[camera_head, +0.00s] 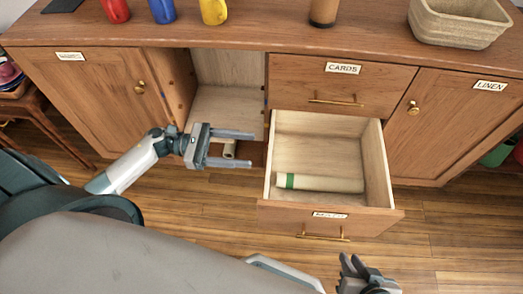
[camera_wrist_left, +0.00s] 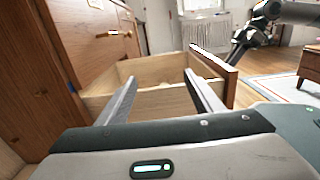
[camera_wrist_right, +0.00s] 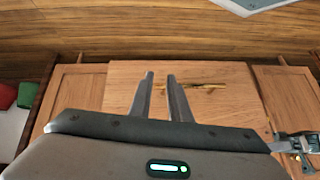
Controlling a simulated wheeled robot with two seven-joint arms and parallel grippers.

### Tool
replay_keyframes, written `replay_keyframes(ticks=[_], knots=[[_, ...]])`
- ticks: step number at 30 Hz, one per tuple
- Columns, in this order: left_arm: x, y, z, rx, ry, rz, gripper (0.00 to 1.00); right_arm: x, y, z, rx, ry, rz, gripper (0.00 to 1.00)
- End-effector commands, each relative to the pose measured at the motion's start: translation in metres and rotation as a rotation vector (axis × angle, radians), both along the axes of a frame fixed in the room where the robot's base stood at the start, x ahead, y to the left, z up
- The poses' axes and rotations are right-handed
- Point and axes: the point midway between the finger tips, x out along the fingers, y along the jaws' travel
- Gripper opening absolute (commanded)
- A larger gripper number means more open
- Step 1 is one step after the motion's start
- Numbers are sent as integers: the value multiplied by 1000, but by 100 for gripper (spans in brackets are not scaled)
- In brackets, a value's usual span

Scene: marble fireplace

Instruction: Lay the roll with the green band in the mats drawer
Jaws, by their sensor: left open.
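The cream roll with the green band (camera_head: 330,184) lies on the floor of the open drawer (camera_head: 375,150), along its front wall, with the band at its left end. The drawer's front label is too small to read clearly. My left gripper (camera_head: 232,149) is open and empty, left of the drawer and apart from the roll. In the left wrist view its fingers (camera_wrist_left: 162,80) point toward the open drawer (camera_wrist_left: 145,68). My right gripper (camera_head: 352,262) is in front of the drawer; in the right wrist view its fingers (camera_wrist_right: 161,76) are a little apart with nothing between them.
An open cabinet compartment (camera_head: 228,105) is beside the drawer. The closed CARDS drawer (camera_head: 340,85) sits above it, and the LINEN door (camera_head: 450,125) is right. A basket (camera_head: 458,25) stands on top.

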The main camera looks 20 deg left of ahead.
Motion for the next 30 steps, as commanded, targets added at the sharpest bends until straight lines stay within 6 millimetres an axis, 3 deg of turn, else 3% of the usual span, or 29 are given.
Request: replay_keyframes(ticks=[6,12,30], knots=[[-12,36,-2,2,2,1,60,2,3,1,16,-31,2,17],[-17,52,-1,1,0,0,60,5,4,3,23,-49,4,17],[-18,55,0,0,0,-1,60,6,8,4,32,-52,-2,17]])
